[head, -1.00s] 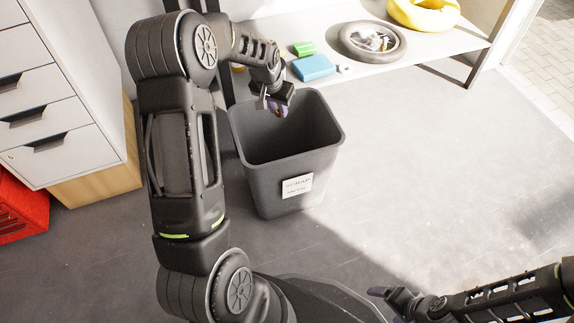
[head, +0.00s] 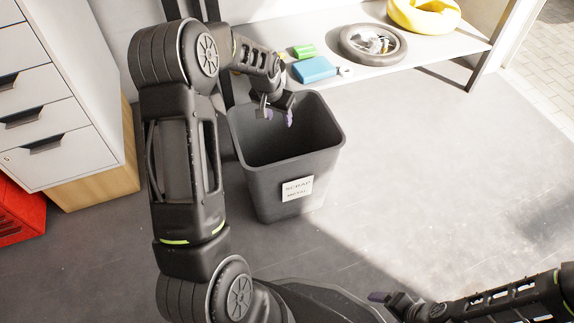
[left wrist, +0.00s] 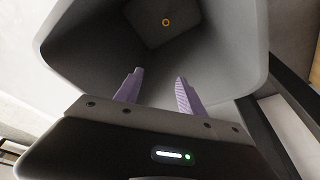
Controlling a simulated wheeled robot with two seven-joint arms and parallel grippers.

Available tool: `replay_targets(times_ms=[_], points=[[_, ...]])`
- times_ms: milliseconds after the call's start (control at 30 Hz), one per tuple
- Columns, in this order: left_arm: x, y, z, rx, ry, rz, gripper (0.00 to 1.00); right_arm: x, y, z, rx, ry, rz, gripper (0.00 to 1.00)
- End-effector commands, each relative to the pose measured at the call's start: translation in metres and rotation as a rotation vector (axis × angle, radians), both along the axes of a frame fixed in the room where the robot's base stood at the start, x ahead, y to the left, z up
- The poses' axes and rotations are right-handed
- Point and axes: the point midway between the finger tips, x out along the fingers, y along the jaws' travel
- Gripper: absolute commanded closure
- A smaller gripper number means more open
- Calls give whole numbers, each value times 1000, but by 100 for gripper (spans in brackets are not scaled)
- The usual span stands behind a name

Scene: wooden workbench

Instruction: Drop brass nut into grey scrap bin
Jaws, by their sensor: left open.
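The grey scrap bin (head: 290,175) stands on the floor with a white label on its front. My left gripper (head: 278,115) is over the back left part of the bin's mouth, pointing down, open and empty. In the left wrist view, its two purple fingers (left wrist: 158,92) are apart above the opening of the bin (left wrist: 225,60). The brass nut (left wrist: 166,22) shows as a small orange ring deep inside the bin, apart from the fingers. My right gripper (head: 388,298) is low at the right, with its jaw state unclear.
A drawer cabinet (head: 60,100) and a red crate (head: 18,212) are at the left. Floor right of the bin is clear.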

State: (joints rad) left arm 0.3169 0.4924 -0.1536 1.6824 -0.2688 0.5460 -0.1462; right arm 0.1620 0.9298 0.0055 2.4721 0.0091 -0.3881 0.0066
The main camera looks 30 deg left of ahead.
Motion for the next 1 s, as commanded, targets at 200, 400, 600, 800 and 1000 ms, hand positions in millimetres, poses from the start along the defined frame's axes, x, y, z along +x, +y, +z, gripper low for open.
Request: replay_targets(times_ms=[200, 400, 600, 800, 1000], points=[[0, 0, 2, 0, 0, 0, 54, 0, 0, 1, 0, 0, 0, 14], [-5, -1, 23, 0, -3, 0, 54, -1, 0, 11, 1, 3, 1, 14], [-15, -2, 56, 1, -2, 0, 54, -3, 0, 25, 2, 10, 5, 14], [-22, -3, 74, 0, 0, 0, 54, -5, -1, 31, 3, 14, 7, 14], [-23, -3, 74, 0, 1, 0, 54, -5, -1, 31, 3, 15, 8, 14]])
